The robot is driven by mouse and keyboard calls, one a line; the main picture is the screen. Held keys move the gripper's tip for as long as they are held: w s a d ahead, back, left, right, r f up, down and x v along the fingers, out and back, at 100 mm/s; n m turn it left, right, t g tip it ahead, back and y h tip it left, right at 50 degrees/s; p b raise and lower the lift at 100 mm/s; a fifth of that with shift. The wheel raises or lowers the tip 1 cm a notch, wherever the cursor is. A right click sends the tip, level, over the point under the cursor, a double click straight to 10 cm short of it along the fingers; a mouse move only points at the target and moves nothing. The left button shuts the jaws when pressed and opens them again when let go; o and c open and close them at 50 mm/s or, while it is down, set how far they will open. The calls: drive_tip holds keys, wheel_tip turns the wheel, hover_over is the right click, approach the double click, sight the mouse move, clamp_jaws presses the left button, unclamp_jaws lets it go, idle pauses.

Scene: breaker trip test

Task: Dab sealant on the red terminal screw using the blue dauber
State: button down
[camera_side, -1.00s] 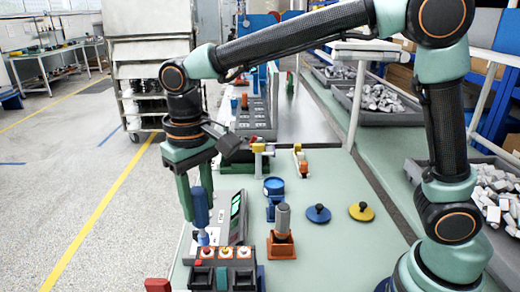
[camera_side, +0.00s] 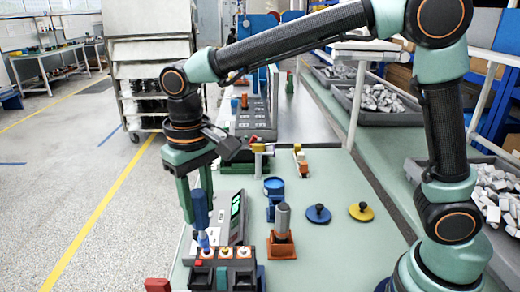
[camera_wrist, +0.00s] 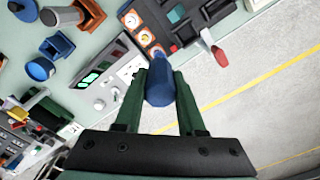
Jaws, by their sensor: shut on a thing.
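The dauber also shows between the green fingers in the wrist view (camera_wrist: 160,88). Its tip is at the leftmost screw of the terminal block (camera_side: 235,276) in the side view and partly covers that screw. I cannot tell whether the tip touches it. The covered screw looks like the red terminal screw (camera_wrist: 158,53), but its colour is hard to make out. Two other screws sit beside it in the row.
A grey meter with a green display (camera_side: 237,212) stands just behind the block. A grey-topped tool in an orange holder (camera_side: 281,249) is to the right. Blue (camera_side: 318,213) and yellow (camera_side: 361,211) knobbed discs lie farther right. A red piece (camera_side: 157,285) is at the front left.

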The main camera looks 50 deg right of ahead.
drive_tip(key=shift+r, duration=3)
